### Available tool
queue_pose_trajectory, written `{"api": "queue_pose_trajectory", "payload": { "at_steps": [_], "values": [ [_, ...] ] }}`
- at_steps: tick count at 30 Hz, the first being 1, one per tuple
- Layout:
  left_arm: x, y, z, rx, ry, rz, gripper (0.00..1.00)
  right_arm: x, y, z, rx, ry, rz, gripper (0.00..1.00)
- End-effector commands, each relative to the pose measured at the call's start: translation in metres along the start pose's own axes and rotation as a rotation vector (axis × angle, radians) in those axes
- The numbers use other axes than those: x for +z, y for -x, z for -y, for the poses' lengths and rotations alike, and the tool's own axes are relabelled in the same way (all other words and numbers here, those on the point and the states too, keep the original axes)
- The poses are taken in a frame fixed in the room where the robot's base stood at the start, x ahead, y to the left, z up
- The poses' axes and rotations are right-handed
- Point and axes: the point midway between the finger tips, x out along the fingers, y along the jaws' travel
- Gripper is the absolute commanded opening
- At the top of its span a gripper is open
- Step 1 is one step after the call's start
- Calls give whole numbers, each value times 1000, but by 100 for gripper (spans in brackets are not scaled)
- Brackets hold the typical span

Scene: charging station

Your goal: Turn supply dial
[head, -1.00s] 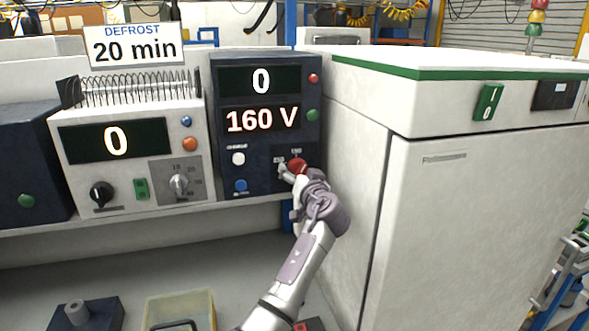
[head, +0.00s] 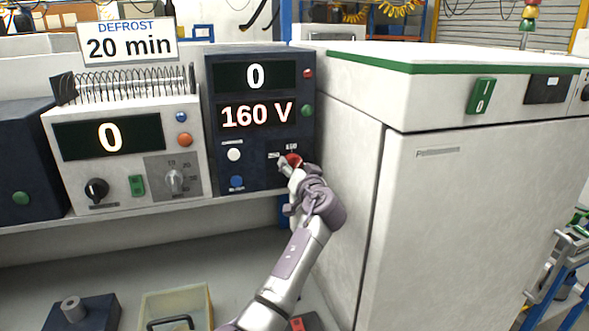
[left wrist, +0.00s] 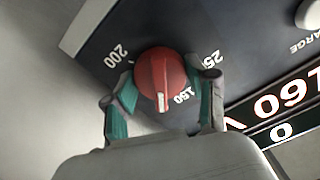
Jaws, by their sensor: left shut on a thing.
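The red supply dial (head: 294,159) is on the dark blue supply unit (head: 219,170), low on the right of its front. My left gripper (head: 290,168) is shut on the dial, with one finger on each side in the left wrist view (left wrist: 163,84). The unit's upper display reads 0 and its lower display (head: 258,115) reads 160 V. My right gripper is not in view.
A white timer unit (head: 120,180) with a coil on top stands left of the supply unit. A white cabinet (head: 470,220) stands close on the right of my left arm. A yellowish bin (head: 207,305) and a dark block (head: 95,318) sit below the shelf.

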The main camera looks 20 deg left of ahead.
Motion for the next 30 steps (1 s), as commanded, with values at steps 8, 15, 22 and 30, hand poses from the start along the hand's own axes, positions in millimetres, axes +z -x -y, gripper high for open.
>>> {"api": "queue_pose_trajectory", "payload": {
  "at_steps": [8,15,22,30],
  "values": [
    [-2,0,0,0,-191,-3,22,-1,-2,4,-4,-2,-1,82],
    [-2,0,1,-1,-322,-3,22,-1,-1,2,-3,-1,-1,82],
    [-2,0,1,-1,-385,-3,22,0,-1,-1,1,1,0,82],
    [-2,0,1,-2,-398,-4,22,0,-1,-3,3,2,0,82]
  ]
}}
